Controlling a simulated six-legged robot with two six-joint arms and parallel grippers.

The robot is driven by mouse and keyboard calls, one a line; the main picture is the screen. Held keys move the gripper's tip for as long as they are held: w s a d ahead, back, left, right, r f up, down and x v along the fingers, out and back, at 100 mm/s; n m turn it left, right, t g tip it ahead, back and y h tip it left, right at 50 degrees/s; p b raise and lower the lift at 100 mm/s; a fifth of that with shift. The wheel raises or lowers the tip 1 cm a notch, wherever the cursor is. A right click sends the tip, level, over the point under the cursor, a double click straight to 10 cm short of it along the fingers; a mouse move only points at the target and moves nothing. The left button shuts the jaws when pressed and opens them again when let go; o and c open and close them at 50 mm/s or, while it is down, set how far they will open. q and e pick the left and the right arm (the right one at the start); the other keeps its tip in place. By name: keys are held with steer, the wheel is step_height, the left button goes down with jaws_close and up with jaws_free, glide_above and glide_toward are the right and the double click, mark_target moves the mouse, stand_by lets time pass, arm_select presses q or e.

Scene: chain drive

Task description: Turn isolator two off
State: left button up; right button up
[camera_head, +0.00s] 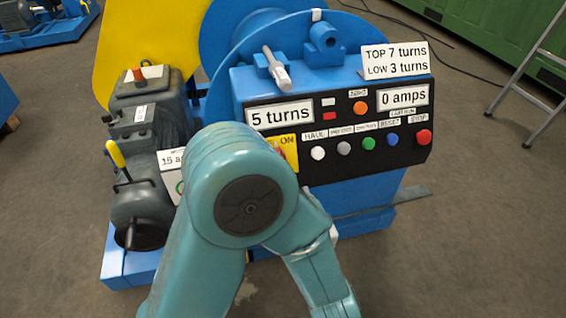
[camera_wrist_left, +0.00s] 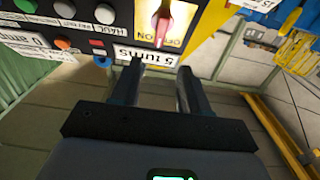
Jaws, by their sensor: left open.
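A red rotary handle (camera_wrist_left: 161,22) sits on a yellow switch plate lettered ON and OFF in the left wrist view, which shows the panel upside down. In the head view the yellow plate (camera_head: 291,141) is mostly hidden behind my teal arm, with ON readable. No isolator number is legible, and I cannot tell for sure which mark the handle points at. My left gripper (camera_wrist_left: 160,66) is open and empty, its two fingers reaching toward the plate, with the handle beyond the gap. Contact is not visible. My right gripper is in neither view.
The black control panel (camera_head: 372,168) carries several buttons, including a red one (camera_head: 424,137), and displays reading 5 turns (camera_head: 280,115) and 0 amps. A sign (camera_head: 395,60) reads top 7 turns, low 3 turns. A motor with a yellow lever (camera_head: 116,154) stands left. A ladder (camera_head: 535,85) stands right.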

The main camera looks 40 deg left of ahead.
arm_select(q)
steer(key=b+x, duration=0.1)
steer(key=x, duration=1)
steer(key=shift+w+a, duration=0.25)
jaws_close()
